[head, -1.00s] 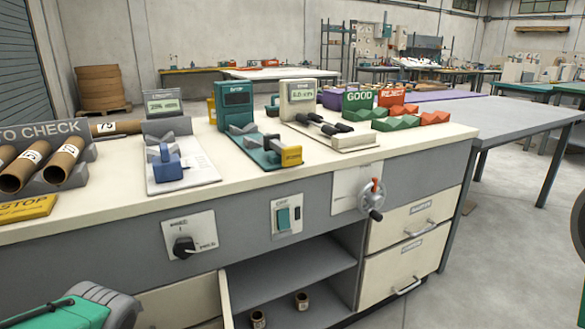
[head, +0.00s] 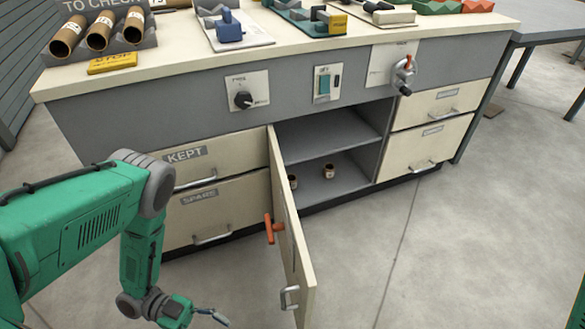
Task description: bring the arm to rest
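My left arm comes in from the left, green with grey joints, bent downward. Its gripper (head: 212,316) hangs low near the bottom edge, in front of the drawers and left of the open cabinet door (head: 288,220). The gripper looks empty and clear of the bench, but its fingers are too small and edge-on to tell how far apart they are. My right gripper is out of view.
The door stands open toward me, with an orange latch (head: 270,229) and a metal handle (head: 290,297). Small brown rolls (head: 328,170) sit inside the cabinet. A knob (head: 243,99), a switch (head: 323,84) and a crank (head: 403,76) are on the bench front. Floor at right is clear.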

